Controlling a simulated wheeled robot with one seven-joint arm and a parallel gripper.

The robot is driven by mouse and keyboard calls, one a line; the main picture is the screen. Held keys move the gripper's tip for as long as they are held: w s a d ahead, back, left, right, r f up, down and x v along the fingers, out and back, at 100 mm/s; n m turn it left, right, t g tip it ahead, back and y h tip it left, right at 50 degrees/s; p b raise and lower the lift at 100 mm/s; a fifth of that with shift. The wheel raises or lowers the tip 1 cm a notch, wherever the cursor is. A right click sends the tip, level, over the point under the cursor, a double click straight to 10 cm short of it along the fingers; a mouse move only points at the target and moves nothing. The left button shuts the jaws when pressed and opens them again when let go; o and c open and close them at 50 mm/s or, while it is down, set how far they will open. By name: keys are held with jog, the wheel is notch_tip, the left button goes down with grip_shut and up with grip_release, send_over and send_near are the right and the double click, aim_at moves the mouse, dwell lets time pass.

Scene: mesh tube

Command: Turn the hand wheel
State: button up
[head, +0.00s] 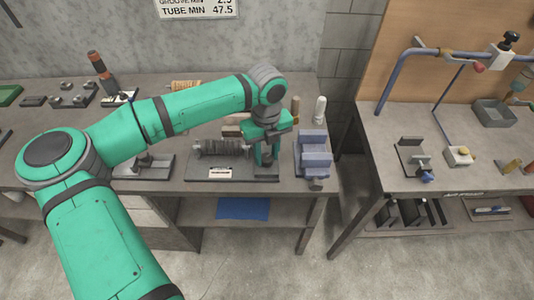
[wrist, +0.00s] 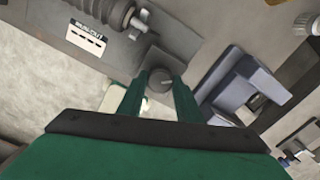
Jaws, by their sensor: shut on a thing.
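The hand wheel (wrist: 160,80), a small dark grey round knob, shows in the wrist view at the near end of a dark fixture. My gripper (wrist: 161,92) has a green finger on each side of it and is shut on it. In the head view my gripper (head: 267,158) points down at the right end of the fixture (head: 202,173), on the bench, and the wheel is hard to make out there. The fixture carries a ribbed grey roller (head: 220,148) and a white label (wrist: 86,39).
A blue-grey vise (head: 315,160) stands close to the right of my gripper, near the bench end; it also shows in the wrist view (wrist: 228,98). Tools stand behind my gripper. A gap separates this bench from a right-hand bench (head: 375,150) with a blue pipe frame (head: 391,82).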

jog(key=m, duration=0.4)
jog(key=shift+m, duration=0.3)
jog(key=m, duration=1.4)
jog(key=shift+a+m, duration=0.1)
jog(key=shift+m, duration=0.2)
jog(key=m, duration=1.3)
jog(key=shift+m, duration=0.3)
jog(key=shift+w+m, duration=0.1)
jog(key=shift+m, duration=2.1)
